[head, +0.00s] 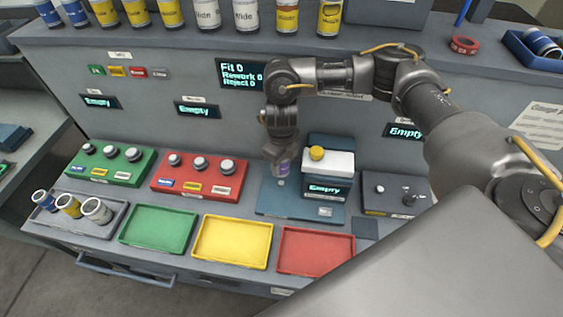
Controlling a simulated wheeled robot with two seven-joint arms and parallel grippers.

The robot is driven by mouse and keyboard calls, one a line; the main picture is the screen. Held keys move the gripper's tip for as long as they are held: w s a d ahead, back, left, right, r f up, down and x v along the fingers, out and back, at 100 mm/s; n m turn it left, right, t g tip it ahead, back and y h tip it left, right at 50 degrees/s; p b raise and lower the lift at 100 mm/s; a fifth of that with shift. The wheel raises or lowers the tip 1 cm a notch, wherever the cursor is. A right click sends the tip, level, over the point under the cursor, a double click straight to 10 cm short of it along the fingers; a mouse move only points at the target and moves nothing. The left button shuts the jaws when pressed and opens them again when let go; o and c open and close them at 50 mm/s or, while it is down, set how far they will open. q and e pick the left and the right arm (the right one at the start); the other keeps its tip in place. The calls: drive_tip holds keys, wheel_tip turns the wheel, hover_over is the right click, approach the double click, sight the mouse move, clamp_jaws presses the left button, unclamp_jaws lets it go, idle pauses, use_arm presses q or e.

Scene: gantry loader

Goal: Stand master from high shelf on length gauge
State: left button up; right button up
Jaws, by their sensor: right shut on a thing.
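My right gripper (279,150) points down over the blue length gauge (270,202) and is shut on a small cylinder, the master (282,170), which has a purple band. The gripper covers most of the master. It is over the left part of the gauge's base, beside the white block (327,161) with a yellow knob; I cannot tell whether it touches the base. The gauge's display (325,188) reads "Empty". The high shelf (210,38) runs along the back with several cylinders on it. My left gripper is not in view.
Green (157,228), yellow (231,241) and red (313,250) trays lie empty in front. A grey tray (105,226) at left holds cylinders. Green (110,166) and red (197,178) blocks with knobs stand left of the gauge, a dark control box (391,193) right.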

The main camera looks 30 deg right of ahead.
sight(281, 183)
drive_tip(key=shift+f+b, duration=3.1)
drive_tip(key=shift+f, duration=0.45)
drive_tip(key=shift+f, duration=0.15)
drive_tip(key=o, duration=1.4)
wheel_tip(281, 183, up, 11)
drive_tip(key=shift+f+b, duration=0.1)
drive_tip(key=shift+b, duration=0.5)
